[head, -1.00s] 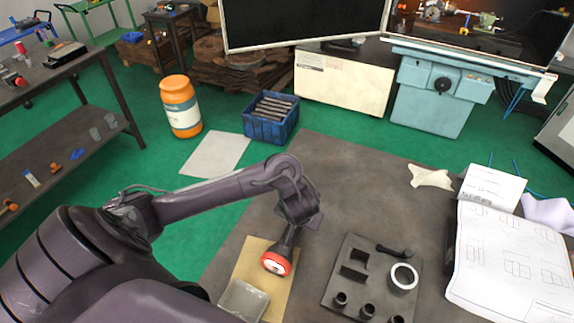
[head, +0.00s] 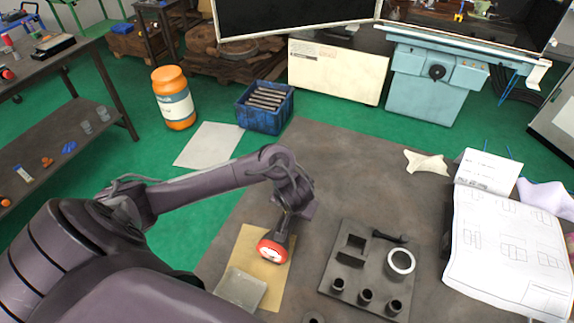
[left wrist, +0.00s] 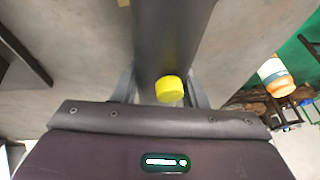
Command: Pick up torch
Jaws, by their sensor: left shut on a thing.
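The torch (head: 273,250) has a dark body and a red ring around its pale head. In the head view its head faces towards me over the tan mat (head: 248,245); I cannot tell whether it touches the mat. My left gripper (head: 285,216) is shut on the torch's dark body, partly hidden by my wrist. In the left wrist view the dark torch body (left wrist: 167,40), with a yellow button (left wrist: 169,88), lies between the fingers of my left gripper (left wrist: 160,88). My right gripper is not in view.
A grey tray (head: 241,289) lies on the mat's near part. To the right, a dark block (head: 345,268) holds several cylinders and a pale ring (head: 400,262). Drawing sheets (head: 510,245) lie at the right. The table's middle (head: 330,175) is clear behind the block.

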